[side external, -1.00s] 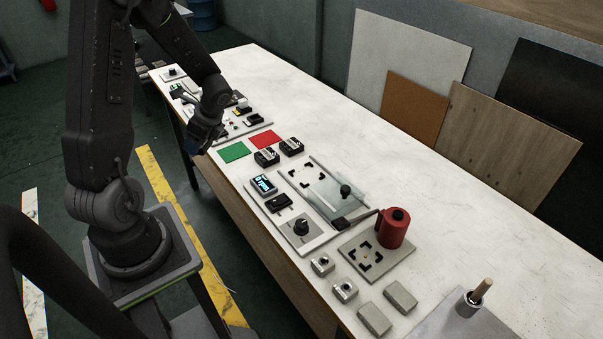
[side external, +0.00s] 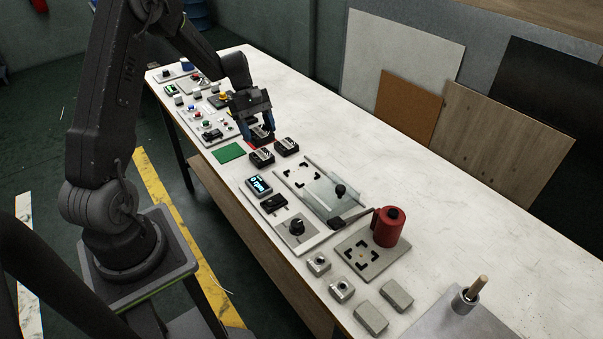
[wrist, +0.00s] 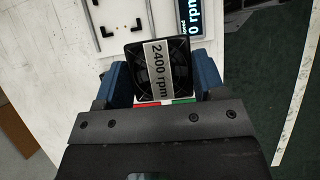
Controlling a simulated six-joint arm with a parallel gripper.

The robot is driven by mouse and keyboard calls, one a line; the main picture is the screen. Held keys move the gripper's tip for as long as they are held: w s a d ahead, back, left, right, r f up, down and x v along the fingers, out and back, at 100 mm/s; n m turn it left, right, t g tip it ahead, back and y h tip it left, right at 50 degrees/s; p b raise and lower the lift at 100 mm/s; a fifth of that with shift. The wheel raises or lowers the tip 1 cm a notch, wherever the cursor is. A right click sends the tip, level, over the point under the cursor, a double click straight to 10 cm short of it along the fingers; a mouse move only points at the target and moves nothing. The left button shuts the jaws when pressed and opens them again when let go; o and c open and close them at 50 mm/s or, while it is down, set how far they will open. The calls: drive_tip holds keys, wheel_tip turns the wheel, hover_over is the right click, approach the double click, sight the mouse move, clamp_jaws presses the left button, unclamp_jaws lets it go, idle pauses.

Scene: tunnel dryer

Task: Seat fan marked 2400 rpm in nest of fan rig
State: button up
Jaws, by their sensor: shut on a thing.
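My gripper (side external: 259,135) is shut on a black square fan (wrist: 140,72). A pale label on the fan reads "2400 rpm" in the wrist view. The blue finger pads press its two sides. In the side view the fan is over the red mat, behind two other fans; its exact height is hard to tell. The fan rig (side external: 318,238) has a display reading 0 rpm, a black switch and a knob. Its nest (side external: 302,174), marked by black corner brackets, is empty, with a clear cover (side external: 330,196) beside it. The nest brackets also show in the wrist view (wrist: 135,27).
Two more fans, one left (side external: 262,157) and one right (side external: 287,146), stand between my gripper and the rig. A green mat (side external: 229,152) lies left. Beyond the rig, a red cylinder (side external: 389,228) stands on a bracketed plate. The table's back side is clear.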

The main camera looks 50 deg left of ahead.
hover_over(305, 178)
drive_tip(key=a, duration=0.2)
wheel_tip(305, 178, down, 7)
drive_tip(key=shift+d+r, duration=0.1)
drive_tip(key=shift+f, duration=2)
drive_tip(key=shift+f, duration=0.2)
drive_tip(key=o, duration=0.9)
drive_tip(key=shift+o, duration=0.2)
drive_tip(key=shift+r, duration=0.1)
